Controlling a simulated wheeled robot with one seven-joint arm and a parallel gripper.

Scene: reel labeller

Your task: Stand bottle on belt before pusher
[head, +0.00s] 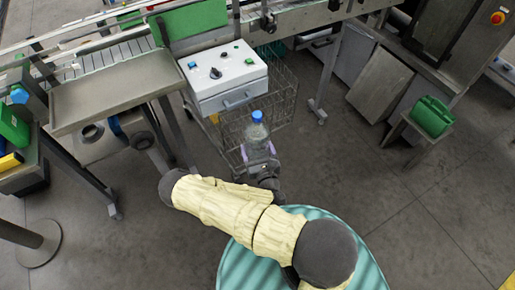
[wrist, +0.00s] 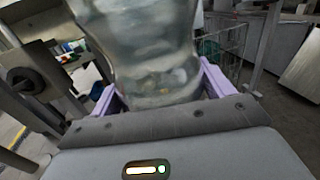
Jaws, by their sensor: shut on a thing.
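A clear bottle (head: 257,133) with a blue cap stands upright in my gripper (head: 262,160), in front of the wire basket in the head view. In the wrist view the bottle (wrist: 152,50) fills the upper middle, between the two lilac fingers of my gripper (wrist: 160,92). The fingers are shut on its lower part. The cap is out of the wrist view. The belt (head: 105,58) runs along the upper left of the head view, behind a flat metal tray. I cannot pick out the pusher for certain.
A white control box (head: 223,75) with buttons and a knob stands just beyond the bottle. A wire basket (head: 275,100) is below it. A metal tray (head: 115,88) juts out at the left. A green canister (head: 432,115) sits on a stand at right.

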